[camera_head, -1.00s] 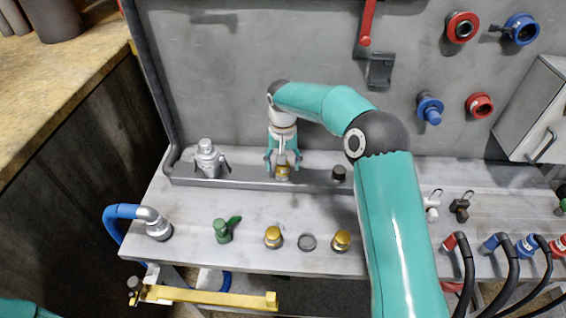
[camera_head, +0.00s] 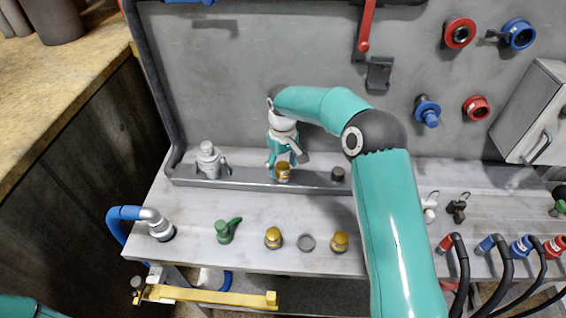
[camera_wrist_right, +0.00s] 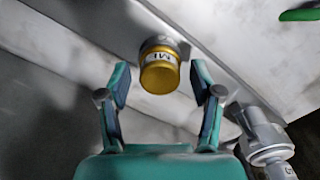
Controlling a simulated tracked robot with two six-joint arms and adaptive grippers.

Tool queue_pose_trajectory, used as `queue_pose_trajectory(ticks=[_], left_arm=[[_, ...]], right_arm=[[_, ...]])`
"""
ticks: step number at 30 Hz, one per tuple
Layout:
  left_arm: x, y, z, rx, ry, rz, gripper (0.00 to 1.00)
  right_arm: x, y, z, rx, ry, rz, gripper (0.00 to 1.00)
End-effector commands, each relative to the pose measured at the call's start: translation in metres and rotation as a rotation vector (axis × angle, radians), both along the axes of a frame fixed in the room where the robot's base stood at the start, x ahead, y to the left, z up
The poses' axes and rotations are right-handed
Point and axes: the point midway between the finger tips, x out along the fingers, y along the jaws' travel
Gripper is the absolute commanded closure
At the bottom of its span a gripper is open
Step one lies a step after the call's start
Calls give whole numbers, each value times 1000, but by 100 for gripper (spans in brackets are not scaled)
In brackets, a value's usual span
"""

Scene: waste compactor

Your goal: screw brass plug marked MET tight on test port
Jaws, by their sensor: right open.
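The brass plug (camera_head: 283,171) sits on the grey rail at the back of the bench. In the right wrist view the brass plug (camera_wrist_right: 160,72) shows a white label with upside-down letters, partly readable as "M". It sits on a grey fitting (camera_wrist_right: 163,42), likely the test port, whose thread is hidden. My right gripper (camera_head: 285,163) is at the plug. In the wrist view my right gripper (camera_wrist_right: 161,82) has its fingers spread either side of the plug, with a gap on each side. My left gripper is out of view.
Two other brass caps (camera_head: 273,238) (camera_head: 340,242) stand on the bench with a grey ring (camera_head: 306,242) between them. A silver fitting (camera_head: 209,160) and a black knob (camera_head: 338,174) flank the plug on the rail. A green valve (camera_head: 227,230) stands at front left.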

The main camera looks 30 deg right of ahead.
Motion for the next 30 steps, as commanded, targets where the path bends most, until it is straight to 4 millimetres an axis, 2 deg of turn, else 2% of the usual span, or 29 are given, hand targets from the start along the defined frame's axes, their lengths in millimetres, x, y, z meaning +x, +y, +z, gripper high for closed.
queue_pose_trajectory(ticks=[6, 11, 18, 26, 30], left_arm=[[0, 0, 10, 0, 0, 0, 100], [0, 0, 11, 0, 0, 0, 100], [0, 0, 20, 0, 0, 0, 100], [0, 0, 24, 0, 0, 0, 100], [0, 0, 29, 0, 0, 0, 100]], right_arm=[[0, 0, 1, 0, 2, 257, 35], [0, 0, 1, 0, 1, 346, 35], [-1, 0, 1, 0, 2, 631, 35], [0, 0, 1, 1, 2, 812, 35], [0, 0, 2, 0, 0, 977, 35]])
